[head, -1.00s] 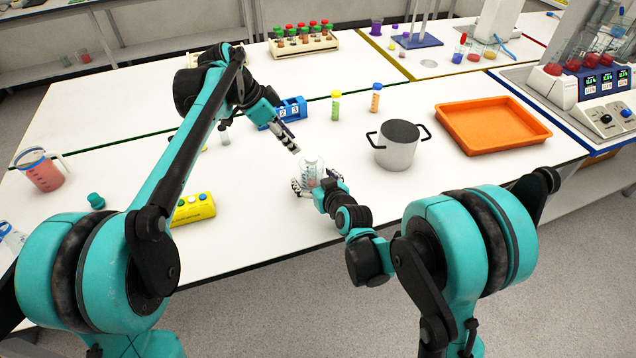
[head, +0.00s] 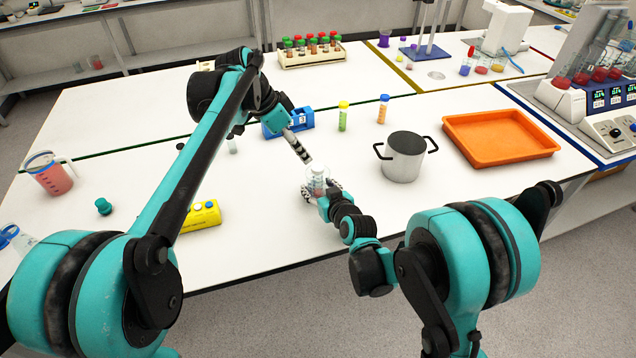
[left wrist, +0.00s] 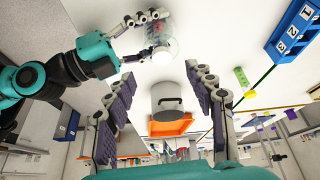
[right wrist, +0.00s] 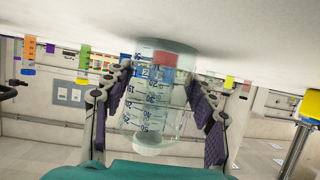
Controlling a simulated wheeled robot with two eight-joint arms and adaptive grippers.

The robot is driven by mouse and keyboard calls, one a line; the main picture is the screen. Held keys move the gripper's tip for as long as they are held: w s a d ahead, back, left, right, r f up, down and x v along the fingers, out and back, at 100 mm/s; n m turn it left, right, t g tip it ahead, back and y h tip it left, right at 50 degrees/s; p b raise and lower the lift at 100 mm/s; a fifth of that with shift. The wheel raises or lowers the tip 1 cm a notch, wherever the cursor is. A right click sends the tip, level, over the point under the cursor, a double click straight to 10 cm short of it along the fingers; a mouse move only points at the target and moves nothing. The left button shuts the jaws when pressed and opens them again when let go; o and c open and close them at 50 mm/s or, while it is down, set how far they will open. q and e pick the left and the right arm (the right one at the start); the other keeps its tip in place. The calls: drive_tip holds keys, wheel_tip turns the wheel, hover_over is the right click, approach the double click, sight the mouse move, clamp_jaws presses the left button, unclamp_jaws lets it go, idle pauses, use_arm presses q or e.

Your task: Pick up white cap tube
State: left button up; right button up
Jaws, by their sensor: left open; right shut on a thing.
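My right gripper (right wrist: 155,105) is shut on a clear graduated container (right wrist: 150,95), which has a red patch and a pale rounded end. The container (head: 318,181) is low over the white table in the head view; I cannot tell if it touches. The left wrist view shows its pale round top (left wrist: 162,56). My left gripper (head: 304,152) is open and empty, tilted down just above and behind the container. A small pale tube (head: 232,146) stands behind my left arm; its cap is too small to make out clearly.
A grey pot (head: 404,160) and orange tray (head: 500,152) stand right. A yellow-capped tube (head: 343,118), an orange tube (head: 382,110) and a blue numbered block (head: 300,119) are behind. A yellow button box (head: 205,216) is left. The table's front middle is clear.

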use_arm(q)
wheel_tip(320, 180, up, 2)
drive_tip(key=s+r+n+t+y, duration=0.1)
drive_tip(key=n, duration=0.2)
hover_over(318, 166)
drive_tip(key=s+a, duration=0.2)
drive_tip(key=a, duration=0.1)
drive_tip(key=shift+n, duration=0.4)
drive_tip(key=f, duration=0.6)
drive_tip(key=shift+s+d+f, duration=0.15)
drive_tip(key=shift+d, duration=0.1)
drive_tip(key=shift+d+x, duration=0.15)
drive_tip(key=shift+x, duration=1.2)
drive_tip(key=shift+d+x, duration=0.15)
drive_tip(key=shift+x, duration=1.15)
clamp_jaws()
